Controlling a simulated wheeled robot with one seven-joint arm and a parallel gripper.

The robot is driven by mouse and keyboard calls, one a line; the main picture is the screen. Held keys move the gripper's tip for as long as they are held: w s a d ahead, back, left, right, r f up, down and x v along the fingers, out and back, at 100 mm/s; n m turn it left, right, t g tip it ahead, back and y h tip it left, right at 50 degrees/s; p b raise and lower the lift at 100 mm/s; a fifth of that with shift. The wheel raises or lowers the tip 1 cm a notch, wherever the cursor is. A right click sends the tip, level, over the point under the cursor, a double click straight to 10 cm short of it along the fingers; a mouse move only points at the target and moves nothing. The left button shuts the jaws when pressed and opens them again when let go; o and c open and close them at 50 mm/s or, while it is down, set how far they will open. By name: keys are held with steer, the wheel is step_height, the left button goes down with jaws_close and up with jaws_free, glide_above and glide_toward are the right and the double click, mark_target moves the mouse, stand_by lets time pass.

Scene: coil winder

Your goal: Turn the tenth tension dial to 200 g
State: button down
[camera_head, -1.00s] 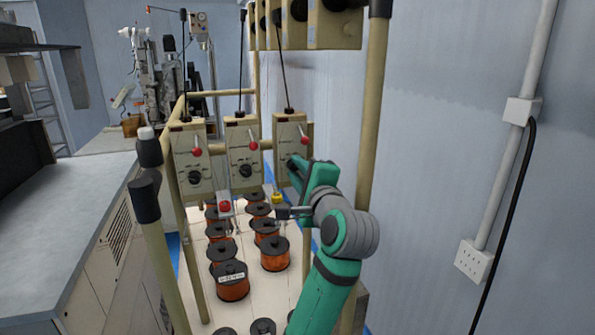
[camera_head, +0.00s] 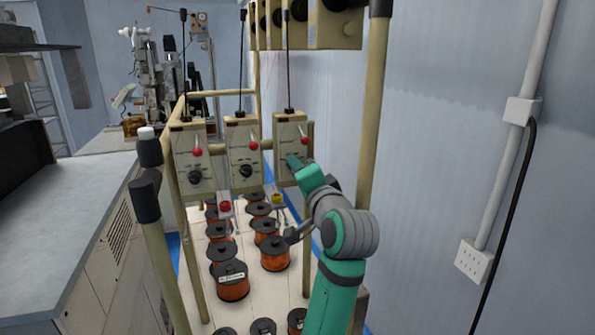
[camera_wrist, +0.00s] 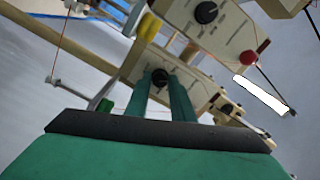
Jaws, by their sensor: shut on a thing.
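Three cream tension boxes hang on the frame in the head view, each with a red-knobbed lever. The right-hand box (camera_head: 291,131) has my gripper (camera_head: 290,160) at its lower front, and the gripper hides its dial there. In the wrist view my two green fingers (camera_wrist: 164,88) reach up to a black dial (camera_wrist: 160,77), which sits between their tips, and they are shut on it. The dial's scale and setting cannot be read. The middle box (camera_head: 242,140) and left box (camera_head: 189,158) show their black dials uncovered.
Copper wire spools (camera_head: 232,281) stand in rows on the pale base below the boxes. Cream posts (camera_head: 372,110) of the frame stand close to my arm. A grey bench (camera_head: 60,210) lies left, and a wall with a socket (camera_head: 474,260) is at right.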

steer(key=n, duration=0.4)
steer(key=shift+n, duration=0.3)
stand_by(0.3)
steer(key=c, duration=1.5)
jaws_free()
steer(key=shift+c, duration=0.2)
